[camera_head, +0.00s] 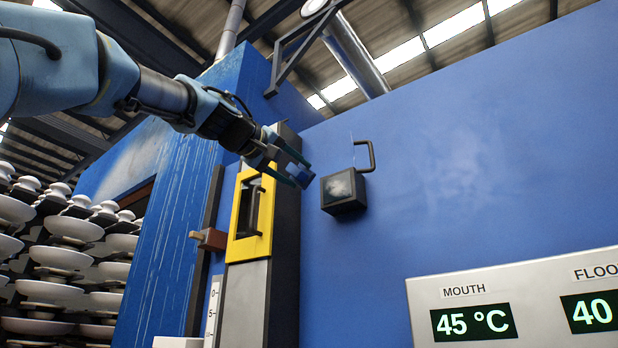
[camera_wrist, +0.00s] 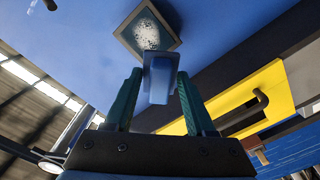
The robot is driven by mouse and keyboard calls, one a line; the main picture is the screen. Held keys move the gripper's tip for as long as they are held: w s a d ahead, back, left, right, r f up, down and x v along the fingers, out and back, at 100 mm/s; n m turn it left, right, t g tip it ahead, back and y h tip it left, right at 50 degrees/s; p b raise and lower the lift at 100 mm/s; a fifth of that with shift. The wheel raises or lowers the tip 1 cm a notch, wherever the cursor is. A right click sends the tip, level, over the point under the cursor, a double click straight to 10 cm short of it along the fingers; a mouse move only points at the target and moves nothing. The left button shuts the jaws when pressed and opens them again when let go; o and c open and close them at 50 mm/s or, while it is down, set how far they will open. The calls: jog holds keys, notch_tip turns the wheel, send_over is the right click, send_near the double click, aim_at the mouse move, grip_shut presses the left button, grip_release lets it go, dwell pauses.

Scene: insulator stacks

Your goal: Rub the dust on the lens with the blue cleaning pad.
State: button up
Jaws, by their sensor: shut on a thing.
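The lens (camera_head: 341,189) is the front of a dark square box on the blue wall, with a pale patch of dust on it. In the wrist view the lens (camera_wrist: 147,32) is ahead of my fingertips, with white speckled dust on its middle. My gripper (camera_head: 300,174) is to the left of the lens in the head view, with its fingers shut on the blue cleaning pad (camera_head: 302,175). The pad (camera_wrist: 158,84) shows between the green fingers in the wrist view. It overlaps the lens's near corner there; in the head view a gap separates them.
A black handle (camera_head: 371,156) stands out above the lens box. A yellow frame (camera_head: 240,242) with a black handle is on a grey column to the left. A display panel (camera_head: 430,292) is at lower right. Insulator stacks (camera_head: 65,260) stand far left. The wall right of the lens is clear.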

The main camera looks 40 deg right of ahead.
aim_at(349, 184)
jog(key=p+x, duration=0.2)
jog(key=x, duration=0.4)
jog(key=shift+d, duration=0.25)
jog(key=shift+p+x, duration=0.6)
jog(key=shift+x, duration=0.45)
dwell(0.6)
jog(key=shift+s+d+p, duration=0.15)
jog(key=shift+s+p, duration=0.1)
jog(key=shift+s, duration=0.6)
jog(key=shift+s+d+p, duration=0.15)
jog(key=shift+s+p, duration=0.05)
jog(key=shift+s, duration=0.7)
jog(key=shift+s+d+r+p, duration=0.1)
jog(key=shift+s+d+p, duration=0.15)
jog(key=shift+s+p, duration=0.35)
jog(key=shift+s+d+p, duration=0.25)
jog(key=shift+s+p, duration=0.1)
jog(key=shift+s, duration=0.65)
